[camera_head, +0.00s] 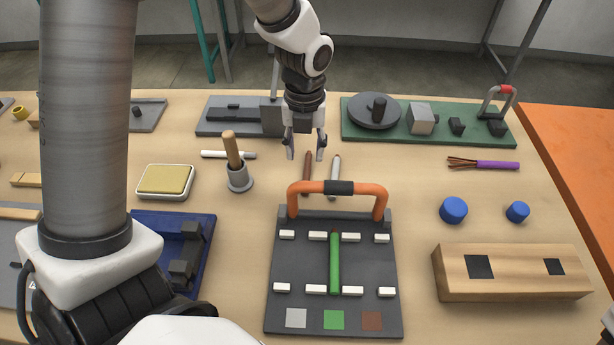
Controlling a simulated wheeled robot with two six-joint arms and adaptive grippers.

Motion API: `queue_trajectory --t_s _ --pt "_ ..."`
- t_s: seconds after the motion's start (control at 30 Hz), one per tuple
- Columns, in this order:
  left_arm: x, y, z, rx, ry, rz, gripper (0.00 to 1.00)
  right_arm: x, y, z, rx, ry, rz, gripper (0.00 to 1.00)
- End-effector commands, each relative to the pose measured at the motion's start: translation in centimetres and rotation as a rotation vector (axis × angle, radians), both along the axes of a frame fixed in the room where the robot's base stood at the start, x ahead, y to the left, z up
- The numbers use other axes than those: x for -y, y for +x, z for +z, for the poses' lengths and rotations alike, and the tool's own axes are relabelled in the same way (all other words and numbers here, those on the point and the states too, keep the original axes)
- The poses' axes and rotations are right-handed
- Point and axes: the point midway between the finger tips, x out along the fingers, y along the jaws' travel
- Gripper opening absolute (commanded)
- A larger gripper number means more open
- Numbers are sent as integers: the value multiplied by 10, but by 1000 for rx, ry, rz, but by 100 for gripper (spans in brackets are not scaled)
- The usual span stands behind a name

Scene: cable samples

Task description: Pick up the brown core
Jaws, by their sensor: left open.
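The brown core (307,174) is a thin rod lying on the table behind the orange-handled board, just below my left gripper in the picture. My left gripper (306,152) points down with its two fingers apart and nothing between them. The fingers appear above the core's far end; the exact height gap cannot be told. A grey-white core (335,174) lies close to the right of the brown one. A green core (335,262) lies on the dark board (382,311), between white clips. The board has grey, green and brown squares at its front.
The board's orange handle (301,201) rises just in front of the cores. A grey fixture (225,125) and a green base with a reel (425,132) stand behind. A cup with a wooden-handled tool (239,178) is at left, and a purple cable (497,165) at right.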

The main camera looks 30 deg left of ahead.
Motion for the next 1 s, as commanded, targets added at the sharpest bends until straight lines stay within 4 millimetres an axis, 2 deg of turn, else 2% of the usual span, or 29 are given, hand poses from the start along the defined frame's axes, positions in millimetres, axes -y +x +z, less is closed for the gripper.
queue_trajectory --t_s 0.4,0.63,0.67,0.7,0.77,0.8,1.0 --pt "2 3 -64 -3 -1 -1 46 0 0 -4 1 0 0 46" --pt "2 3 -67 -1 0 0 46 0 0 -4 1 0 0 46" --pt "2 3 -67 -1 0 0 39 0 0 -4 1 0 0 46" --pt "2 3 -67 -1 0 0 25 0 0 -4 0 0 0 46" --pt "2 3 -67 -1 0 0 3 0 0 -4 0 0 0 46" --pt "2 3 -67 -1 0 0 0 0 0 -4 0 0 0 46" --pt "2 3 -67 -1 0 0 0 0 0 -4 0 0 0 46"
